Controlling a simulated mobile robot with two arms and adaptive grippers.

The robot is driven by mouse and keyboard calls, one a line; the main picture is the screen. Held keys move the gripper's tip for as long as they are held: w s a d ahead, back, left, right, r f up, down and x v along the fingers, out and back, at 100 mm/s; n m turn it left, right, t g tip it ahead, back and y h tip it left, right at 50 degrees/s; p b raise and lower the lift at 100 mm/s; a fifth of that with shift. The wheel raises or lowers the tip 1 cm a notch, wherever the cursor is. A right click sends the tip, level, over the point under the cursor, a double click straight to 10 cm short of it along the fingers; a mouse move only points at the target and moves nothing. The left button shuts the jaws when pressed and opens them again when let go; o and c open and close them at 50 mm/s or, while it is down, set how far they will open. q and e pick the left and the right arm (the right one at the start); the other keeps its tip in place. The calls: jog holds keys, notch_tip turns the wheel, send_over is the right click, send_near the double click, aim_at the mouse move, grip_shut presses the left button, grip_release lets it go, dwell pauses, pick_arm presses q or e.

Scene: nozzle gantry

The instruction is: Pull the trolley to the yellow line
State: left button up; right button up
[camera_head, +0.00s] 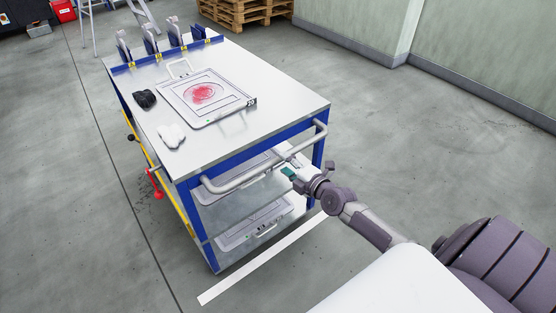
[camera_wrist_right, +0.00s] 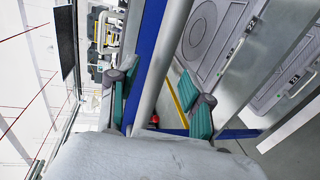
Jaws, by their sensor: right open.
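The trolley (camera_head: 250,92) has a steel top, a blue frame and lower shelves holding flat grey panels. Its grey tubular handle (camera_head: 235,184) runs along the near end and also shows in the wrist view (camera_wrist_right: 158,72). My right gripper (camera_head: 287,164) is at the right part of the handle. In the wrist view its green-padded fingers (camera_wrist_right: 160,103) are open, one on each side of the bar, with gaps visible. A yellow strip (camera_head: 160,176) shows along the trolley's left side; I cannot tell whether it is on the floor. My left gripper is out of view.
On the trolley top lie a framed plate with a red patch (camera_head: 203,92), a black item (camera_head: 145,99) and a white item (camera_head: 171,134). A red lever (camera_head: 155,184) sticks out on the left. A white line (camera_head: 262,259) crosses the open near floor. Pallets (camera_head: 243,10) stand behind.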

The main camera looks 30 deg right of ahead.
aim_at(279, 159)
jog(key=shift+b+x, duration=0.3)
jog(key=shift+x, duration=1.9)
jog(key=shift+c, duration=0.4)
grip_shut()
